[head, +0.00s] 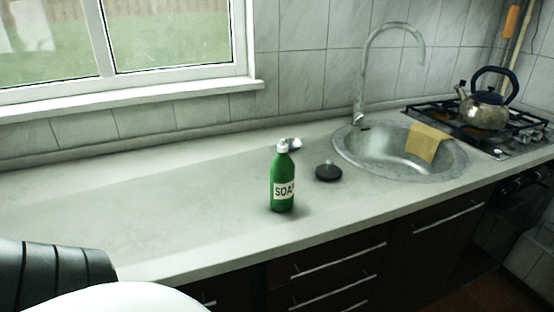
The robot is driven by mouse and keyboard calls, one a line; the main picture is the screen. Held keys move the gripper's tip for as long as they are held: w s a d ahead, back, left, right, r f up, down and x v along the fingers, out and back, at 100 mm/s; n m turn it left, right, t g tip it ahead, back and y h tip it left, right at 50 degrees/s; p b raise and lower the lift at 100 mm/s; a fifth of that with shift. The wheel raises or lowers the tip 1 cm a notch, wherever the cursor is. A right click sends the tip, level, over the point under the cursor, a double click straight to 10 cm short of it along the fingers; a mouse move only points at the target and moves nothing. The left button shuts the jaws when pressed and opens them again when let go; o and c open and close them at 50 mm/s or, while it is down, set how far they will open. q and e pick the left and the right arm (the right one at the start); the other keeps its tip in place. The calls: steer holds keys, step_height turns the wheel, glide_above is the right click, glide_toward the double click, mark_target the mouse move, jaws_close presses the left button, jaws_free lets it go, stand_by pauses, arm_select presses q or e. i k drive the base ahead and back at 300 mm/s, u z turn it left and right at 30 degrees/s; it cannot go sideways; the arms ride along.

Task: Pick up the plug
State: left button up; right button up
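The plug (328,173) is a small black disc with a light knob on top. It lies flat on the pale countertop (150,215), just left of the sink and to the right of a green soap bottle. Neither of my grippers shows in the head view. Part of my own body fills the lower left corner, well away from the plug.
The green soap bottle (283,182) stands upright left of the plug. The round sink (372,160) has a tall faucet (362,90) and a yellow cloth (427,142). A kettle (485,108) sits on the stove. The counter's left is clear.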

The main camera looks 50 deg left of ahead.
mark_target(330, 172)
steer(key=z, duration=0.55)
steer(key=i, duration=2.15)
steer(key=u, duration=2.5)
